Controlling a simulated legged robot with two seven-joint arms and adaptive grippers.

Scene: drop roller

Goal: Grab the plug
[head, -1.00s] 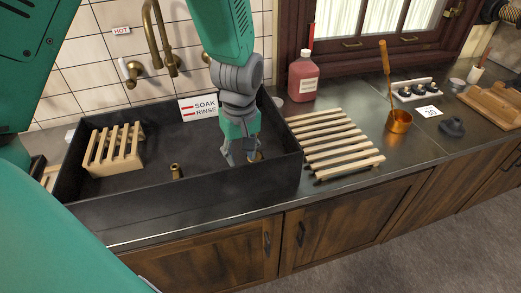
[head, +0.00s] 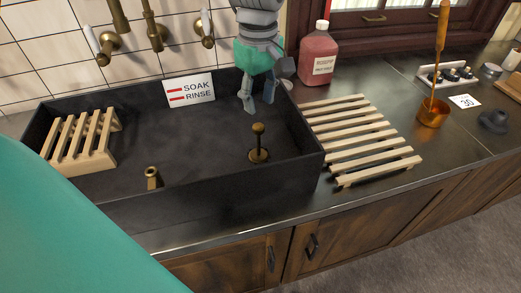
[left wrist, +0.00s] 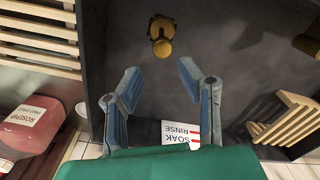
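A brass knobbed stem on a round base, which looks like the plug (head: 258,142), stands upright in the right part of the dark sink (head: 215,190). My left gripper (head: 260,105) is over the sink, behind the plug and apart from it. In the left wrist view the plug (left wrist: 162,36) lies beyond the two spread fingertips (left wrist: 158,68), with nothing between the fingers. My right gripper is not in view.
A short brass fitting (head: 152,178) and a wooden rack (head: 82,142) are in the sink's left part. A SOAK/RINSE sign (head: 190,90) is at the back wall. Slats (head: 362,140), a red bottle (head: 318,55), a copper ladle (head: 433,112) and a dark knobbed object (head: 494,121) are right.

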